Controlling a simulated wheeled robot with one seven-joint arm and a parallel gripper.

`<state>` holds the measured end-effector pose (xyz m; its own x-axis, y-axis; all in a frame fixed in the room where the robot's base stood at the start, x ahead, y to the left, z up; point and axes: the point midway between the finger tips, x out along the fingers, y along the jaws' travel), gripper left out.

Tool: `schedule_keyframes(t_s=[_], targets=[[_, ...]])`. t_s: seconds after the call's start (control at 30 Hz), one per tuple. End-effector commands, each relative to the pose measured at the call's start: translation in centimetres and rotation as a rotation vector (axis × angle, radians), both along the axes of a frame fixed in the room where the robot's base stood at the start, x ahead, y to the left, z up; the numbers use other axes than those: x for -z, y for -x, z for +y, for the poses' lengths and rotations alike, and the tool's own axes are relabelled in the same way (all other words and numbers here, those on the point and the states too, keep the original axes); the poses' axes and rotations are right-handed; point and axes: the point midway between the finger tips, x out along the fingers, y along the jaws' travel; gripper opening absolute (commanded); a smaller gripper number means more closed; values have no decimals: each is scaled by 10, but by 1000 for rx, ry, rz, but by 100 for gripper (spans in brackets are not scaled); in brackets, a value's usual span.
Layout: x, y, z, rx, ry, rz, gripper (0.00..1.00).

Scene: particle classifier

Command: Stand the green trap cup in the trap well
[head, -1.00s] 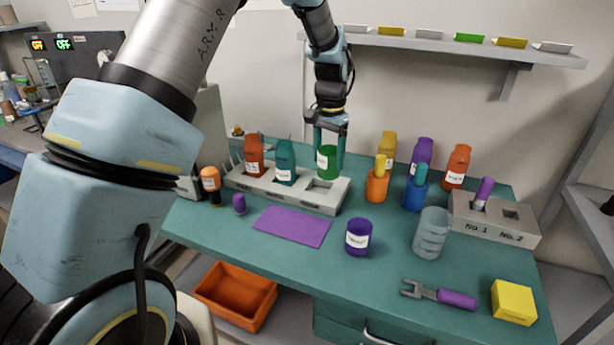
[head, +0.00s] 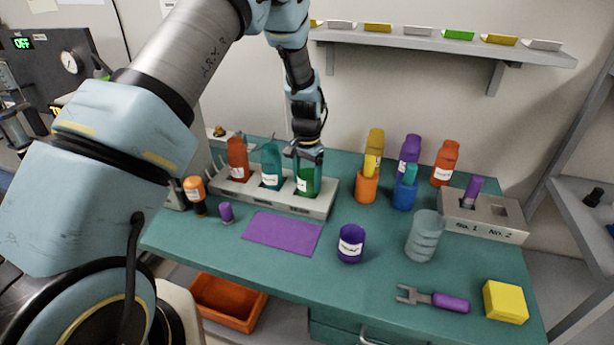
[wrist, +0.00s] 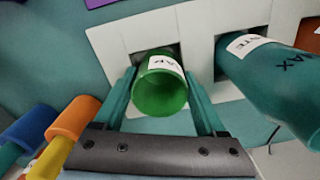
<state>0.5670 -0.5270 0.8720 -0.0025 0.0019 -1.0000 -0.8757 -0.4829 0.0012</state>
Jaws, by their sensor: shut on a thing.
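The green trap cup (head: 307,184) with a white label is between the fingers of my gripper (head: 308,165), at the right-hand well of the grey rack (head: 318,208). In the wrist view the cup (wrist: 160,94) shows its open mouth, and its far end lies within the square opening of the well. It looks roughly upright. How deep its base sits is hidden. My gripper is shut on the cup, with one teal finger on each side.
A teal bottle (head: 271,166) stands in the neighbouring well, close to my gripper, and a red-orange bottle (head: 237,158) beyond it. An orange cup (head: 367,187) stands right of the rack. A purple mat (head: 282,231) lies in front.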

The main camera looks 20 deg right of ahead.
Motion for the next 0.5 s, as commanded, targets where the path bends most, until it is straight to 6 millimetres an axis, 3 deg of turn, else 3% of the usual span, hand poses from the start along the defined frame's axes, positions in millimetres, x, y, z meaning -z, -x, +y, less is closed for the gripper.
schedule_keyframes(t_s=[0.37, 0.4, 0.5], targets=[[6, 0, 0, 0, 1, -2, 16], [6, -1, 0, 0, 1, -2, 74], [5, 0, 0, 0, 1, -2, 86]])
